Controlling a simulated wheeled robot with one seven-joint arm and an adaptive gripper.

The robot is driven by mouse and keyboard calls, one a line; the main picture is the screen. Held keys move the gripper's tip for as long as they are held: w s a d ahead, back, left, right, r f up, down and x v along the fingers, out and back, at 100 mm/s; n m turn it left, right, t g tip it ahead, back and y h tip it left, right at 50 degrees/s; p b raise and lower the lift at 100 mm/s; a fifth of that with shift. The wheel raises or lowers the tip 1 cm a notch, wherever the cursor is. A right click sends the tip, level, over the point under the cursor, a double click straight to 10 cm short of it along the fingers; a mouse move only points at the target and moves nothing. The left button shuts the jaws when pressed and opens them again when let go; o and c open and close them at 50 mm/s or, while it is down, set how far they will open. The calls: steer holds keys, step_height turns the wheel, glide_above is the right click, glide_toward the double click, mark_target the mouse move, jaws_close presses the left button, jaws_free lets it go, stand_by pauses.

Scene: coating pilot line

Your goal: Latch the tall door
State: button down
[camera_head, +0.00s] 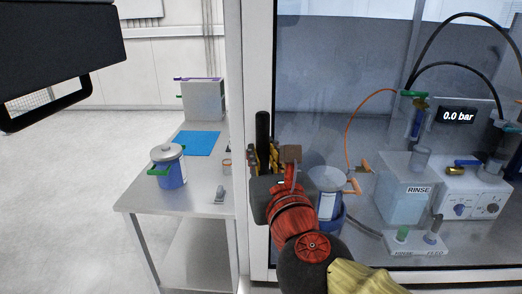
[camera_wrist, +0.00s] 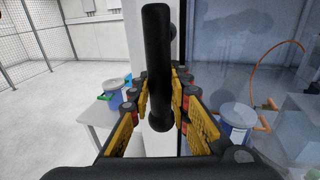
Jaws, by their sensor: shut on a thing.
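The tall door has a white frame (camera_head: 260,60) and a large clear pane, and stands in the middle and right of the head view. Its black upright bar handle (camera_head: 262,130) is on the left edge of the frame. The handle also stands upright in the middle of the wrist view (camera_wrist: 157,60). My gripper (camera_head: 266,165) is shut on the handle, with a yellow finger on each side of it in the wrist view (camera_wrist: 162,88). The door looks roughly in line with the white post beside it; I cannot tell whether it is latched.
Left of the door is a steel table (camera_head: 140,197) with a lidded blue pot (camera_head: 167,168), a blue mat (camera_head: 196,143) and a grey box (camera_head: 203,101). Behind the pane are a white-and-blue vessel (camera_head: 326,182), a rinse box (camera_head: 402,203) and hoses. The floor at left is clear.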

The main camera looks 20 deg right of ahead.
stand_by(0.4)
steer(key=c, duration=1.6)
jaws_free()
steer(key=shift+c, duration=0.2)
steer(key=s, duration=1.2)
steer(key=shift+a+r, duration=0.15)
steer(key=shift+a, duration=0.2)
